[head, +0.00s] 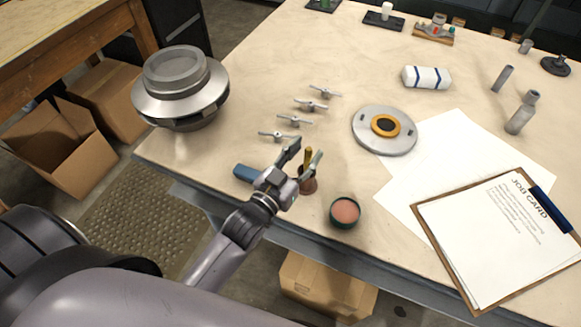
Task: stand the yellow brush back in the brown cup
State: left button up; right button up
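The brown cup (308,186) stands near the front edge of the workbench, partly hidden behind my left gripper. The yellow brush (308,154) shows as a short upright golden piece above the cup. Its lower part is hidden, and it appears to stand in the cup. My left gripper (305,150) is at the cup, with its fingers apart on either side of the brush. A gap shows between the dark finger and the brush; contact at the other finger is unclear. My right gripper is not in view.
A green-rimmed round tin (345,211) stands close right of the cup. A blue object (246,173) lies left of the gripper. Several small winged metal parts (295,120) lie behind. A metal disc (366,142), papers and a clipboard (423,221) lie to the right. A large flanged housing (160,104) stands left.

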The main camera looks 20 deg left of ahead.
pick_arm(q)
jog(key=s+a, duration=0.2)
jog(key=s, duration=0.8)
jog(key=shift+s, duration=0.25)
dwell(0.4)
